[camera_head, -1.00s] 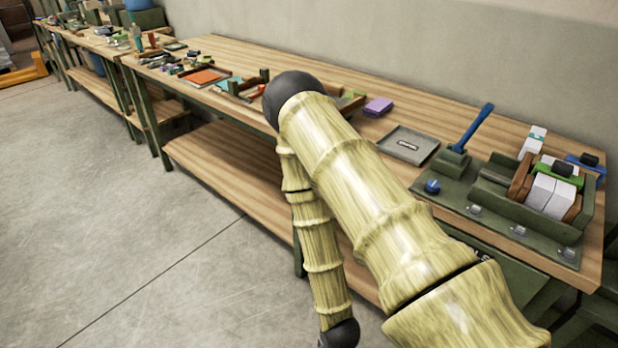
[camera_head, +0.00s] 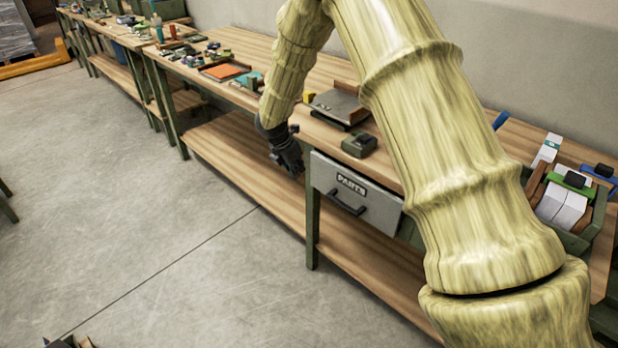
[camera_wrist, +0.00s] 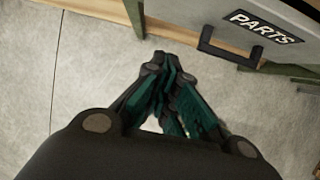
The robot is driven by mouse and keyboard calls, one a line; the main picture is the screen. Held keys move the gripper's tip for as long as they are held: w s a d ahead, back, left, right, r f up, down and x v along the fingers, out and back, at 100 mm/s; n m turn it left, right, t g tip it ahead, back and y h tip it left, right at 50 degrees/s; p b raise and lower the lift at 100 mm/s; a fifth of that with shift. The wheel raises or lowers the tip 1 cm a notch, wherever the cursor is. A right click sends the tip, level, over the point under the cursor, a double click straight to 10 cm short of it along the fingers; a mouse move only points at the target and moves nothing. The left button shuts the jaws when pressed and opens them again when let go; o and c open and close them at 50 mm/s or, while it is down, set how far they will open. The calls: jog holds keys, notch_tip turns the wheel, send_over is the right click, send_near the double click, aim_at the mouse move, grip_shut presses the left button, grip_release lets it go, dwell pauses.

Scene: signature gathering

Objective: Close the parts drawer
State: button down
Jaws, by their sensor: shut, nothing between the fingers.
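The parts drawer (camera_head: 369,212) has a grey front with a PARTS label and a dark bar handle (camera_head: 347,203). It sits under the bench top in the head view; its right end is partly behind my arm. How far it stands out is hard to tell. In the wrist view the drawer front (camera_wrist: 283,22) and its handle (camera_wrist: 229,50) show at the upper right. My gripper (camera_head: 289,165) is shut and empty, pointing down to the left of the drawer, apart from it. In the wrist view its fingertips (camera_wrist: 168,62) are close together, left of and below the handle.
The wooden bench top (camera_head: 262,50) holds a grey tray (camera_head: 340,105), a small dark green box (camera_head: 359,145) near the edge above the drawer, and several small items. A lower shelf (camera_head: 225,150) runs beneath.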

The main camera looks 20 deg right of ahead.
aim_at(320, 179)
jog(key=shift+w+d+f+p, duration=0.55)
jog(key=shift+d+f, duration=0.6)
jog(key=shift+f, duration=0.4)
jog(key=shift+w+d+f+p, duration=0.5)
jog(key=shift+d+f, duration=0.7)
jog(key=shift+f, duration=0.35)
jog(key=shift+w+d+f+p, duration=0.55)
jog(key=shift+d+f, duration=0.6)
jog(key=shift+f, duration=0.4)
jog(key=shift+s+d, duration=0.1)
jog(key=shift+s, duration=0.05)
jog(key=shift+w+d+r, duration=0.1)
jog(key=shift+w+d, duration=0.15)
jog(key=shift+d, duration=0.35)
jog(key=shift+w+d, duration=0.25)
jog(key=shift+d, duration=0.3)
jog(key=shift+r, duration=0.1)
